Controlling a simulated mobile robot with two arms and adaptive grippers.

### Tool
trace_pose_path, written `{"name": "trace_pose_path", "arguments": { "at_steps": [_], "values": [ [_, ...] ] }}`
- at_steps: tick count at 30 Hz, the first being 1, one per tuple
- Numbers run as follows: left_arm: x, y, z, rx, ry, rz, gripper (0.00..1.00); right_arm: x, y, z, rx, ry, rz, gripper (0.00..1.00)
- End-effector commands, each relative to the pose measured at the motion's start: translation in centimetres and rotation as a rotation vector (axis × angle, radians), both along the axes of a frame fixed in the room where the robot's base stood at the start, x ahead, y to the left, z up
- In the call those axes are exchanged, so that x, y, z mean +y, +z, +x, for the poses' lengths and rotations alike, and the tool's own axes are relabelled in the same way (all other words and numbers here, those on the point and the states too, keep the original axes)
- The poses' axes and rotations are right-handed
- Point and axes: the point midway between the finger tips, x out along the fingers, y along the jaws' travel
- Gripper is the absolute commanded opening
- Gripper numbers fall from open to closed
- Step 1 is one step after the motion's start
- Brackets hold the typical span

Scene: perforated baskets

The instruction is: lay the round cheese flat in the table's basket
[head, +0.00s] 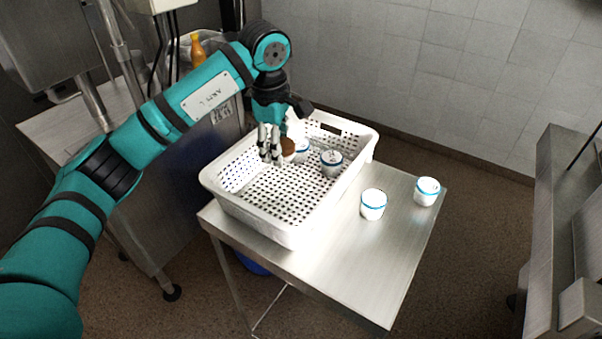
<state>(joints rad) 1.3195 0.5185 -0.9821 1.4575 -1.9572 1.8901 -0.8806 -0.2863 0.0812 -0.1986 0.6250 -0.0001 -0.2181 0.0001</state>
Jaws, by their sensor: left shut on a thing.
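The white perforated basket (215,185) stands on the metal table (390,255). My left gripper (271,157) points down into the basket. It is shut on a small brown rounded thing, which looks like the round cheese (288,147); the fingers hide part of it. The cheese is over the middle to back of the basket. I cannot tell whether it touches the basket floor. My right gripper is not in view.
Two white tubs with blue bands, one (331,164) and another (303,152), stand in the basket's back right. Two more, a near one (373,205) and a far one (427,191), stand on the table. The basket's front floor is clear. An orange bottle (197,49) stands at back left.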

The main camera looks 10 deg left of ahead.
Motion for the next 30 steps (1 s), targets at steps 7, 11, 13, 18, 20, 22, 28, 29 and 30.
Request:
{"name": "trace_pose_path", "arguments": {
  "at_steps": [7,11,13,18,20,22,28,29,30],
  "values": [
    [0.0,-3.4,-0.1,0.0,-0.002,-0.001,0.14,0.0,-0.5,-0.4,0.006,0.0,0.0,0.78],
    [0.0,-5.5,-0.2,0.003,-0.001,-0.001,0.14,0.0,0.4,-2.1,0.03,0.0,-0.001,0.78],
    [0.0,-6.8,-0.2,0.004,0.0,-0.001,0.14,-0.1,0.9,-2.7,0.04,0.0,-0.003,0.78],
    [0.0,-9.1,-0.2,0.0,-0.001,-0.001,0.14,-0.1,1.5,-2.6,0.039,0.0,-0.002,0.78],
    [0.0,-9.5,-0.2,0.0,-0.001,-0.001,0.14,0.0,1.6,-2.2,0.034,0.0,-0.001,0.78],
    [0.0,-10.0,-0.2,0.0,-0.001,-0.001,0.14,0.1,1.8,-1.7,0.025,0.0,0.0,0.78],
    [0.0,-12.7,-0.2,0.001,-0.001,-0.001,0.14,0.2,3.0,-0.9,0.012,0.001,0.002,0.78],
    [0.0,-13.0,-0.2,0.001,-0.001,-0.001,0.14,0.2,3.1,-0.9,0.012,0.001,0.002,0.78],
    [0.0,-13.2,-0.2,0.0,-0.001,0.0,0.14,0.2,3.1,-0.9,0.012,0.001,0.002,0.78]
  ]
}}
